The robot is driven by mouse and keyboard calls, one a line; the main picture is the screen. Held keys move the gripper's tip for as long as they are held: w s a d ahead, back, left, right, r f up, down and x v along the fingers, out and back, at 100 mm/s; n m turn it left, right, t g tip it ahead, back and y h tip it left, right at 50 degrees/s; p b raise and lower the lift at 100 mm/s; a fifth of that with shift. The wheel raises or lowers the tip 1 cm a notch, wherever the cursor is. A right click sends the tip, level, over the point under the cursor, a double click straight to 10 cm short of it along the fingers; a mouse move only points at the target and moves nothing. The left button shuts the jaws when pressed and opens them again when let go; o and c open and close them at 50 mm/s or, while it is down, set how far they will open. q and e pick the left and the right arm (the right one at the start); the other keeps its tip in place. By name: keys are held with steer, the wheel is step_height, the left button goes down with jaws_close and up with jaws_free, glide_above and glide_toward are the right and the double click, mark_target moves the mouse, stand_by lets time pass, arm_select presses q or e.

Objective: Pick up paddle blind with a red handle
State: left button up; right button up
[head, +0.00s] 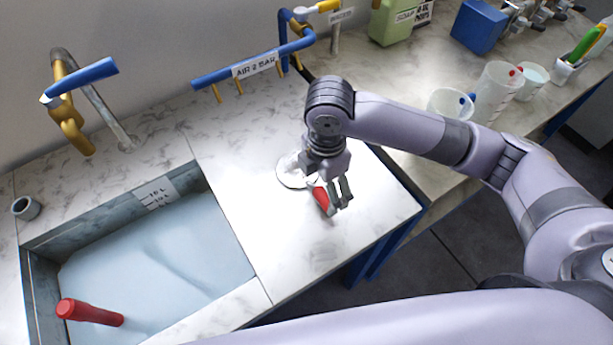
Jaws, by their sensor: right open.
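The paddle blind (290,178) lies on the marble counter to the right of the sink. Its pale round disc and red handle (321,199) are partly covered by my gripper. My right gripper (341,196) is open, pointing down over the red handle, with its fingers close to the handle's right side. Whether they touch it I cannot tell. My left gripper is not in view.
The sink (160,262) holds pale blue water. A blue air pipe (252,68) with a label and a blue-handled tap (75,85) stand at the back. Clear beakers (497,90), a blue box (478,27) and a green soap bottle (398,20) stand on the farther counter.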

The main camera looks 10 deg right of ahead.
mark_target(326, 197)
steer(key=shift+f, duration=0.25)
steer(key=f, duration=0.3)
steer(key=f+p, duration=0.1)
steer(key=shift+s+d+f, duration=0.15)
steer(key=shift+s+d, duration=0.15)
steer(key=shift+d, duration=0.05)
steer(key=shift+f, duration=0.3)
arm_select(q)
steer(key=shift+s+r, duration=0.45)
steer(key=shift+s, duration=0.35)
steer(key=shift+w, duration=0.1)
arm_select(e)
steer(key=shift+c, duration=0.2)
steer(key=c, duration=1.7)
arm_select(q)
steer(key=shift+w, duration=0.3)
arm_select(e)
steer(key=shift+w, duration=0.1)
steer(key=shift+c, duration=0.6)
steer(key=shift+a+r, duration=0.1)
